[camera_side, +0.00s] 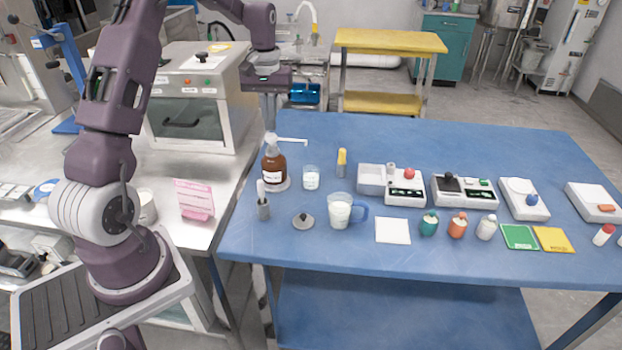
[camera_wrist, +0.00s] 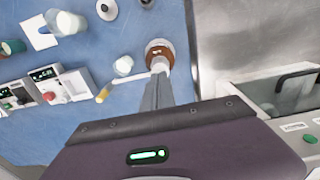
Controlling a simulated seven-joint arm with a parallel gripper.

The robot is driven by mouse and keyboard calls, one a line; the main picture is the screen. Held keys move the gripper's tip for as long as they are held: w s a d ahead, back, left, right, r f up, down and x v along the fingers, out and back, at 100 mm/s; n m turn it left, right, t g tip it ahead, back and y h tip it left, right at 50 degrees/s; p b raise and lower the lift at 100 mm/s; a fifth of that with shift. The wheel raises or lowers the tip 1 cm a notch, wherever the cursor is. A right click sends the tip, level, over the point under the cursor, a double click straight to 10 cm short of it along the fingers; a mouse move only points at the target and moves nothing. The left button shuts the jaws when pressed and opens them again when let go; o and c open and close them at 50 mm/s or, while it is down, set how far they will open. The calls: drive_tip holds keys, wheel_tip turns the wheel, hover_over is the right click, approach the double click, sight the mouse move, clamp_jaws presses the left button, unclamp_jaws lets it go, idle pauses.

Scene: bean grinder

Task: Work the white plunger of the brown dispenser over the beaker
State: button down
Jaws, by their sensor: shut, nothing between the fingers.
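The brown dispenser (camera_side: 273,168) stands upright at the left of the blue table, and its top shows in the wrist view (camera_wrist: 160,49). Its white plunger (camera_side: 270,142) has a thin spout reaching right, towards the small clear beaker (camera_side: 311,180) with white contents. The beaker also shows in the wrist view (camera_wrist: 123,66), left of the dispenser. My gripper (camera_side: 270,125) points down, shut and empty, just above the plunger. In the wrist view its fingers (camera_wrist: 159,76) partly cover the plunger. I cannot tell whether they touch it.
A yellow-topped tube (camera_side: 342,163) stands right of the beaker. A mug with a blue handle (camera_side: 340,212), a grey lid (camera_side: 303,222) and a grey holder (camera_side: 264,206) are in front. Several devices line the table's right. A boxy oven (camera_side: 190,110) stands at the left.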

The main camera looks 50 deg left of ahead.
idle(0.4)
drive_tip(key=shift+f, duration=1.5)
drive_tip(key=shift+r, duration=1.5)
drive_tip(key=shift+f, duration=0.15)
drive_tip(key=shift+f, duration=1.35)
drive_tip(key=shift+r, duration=1.5)
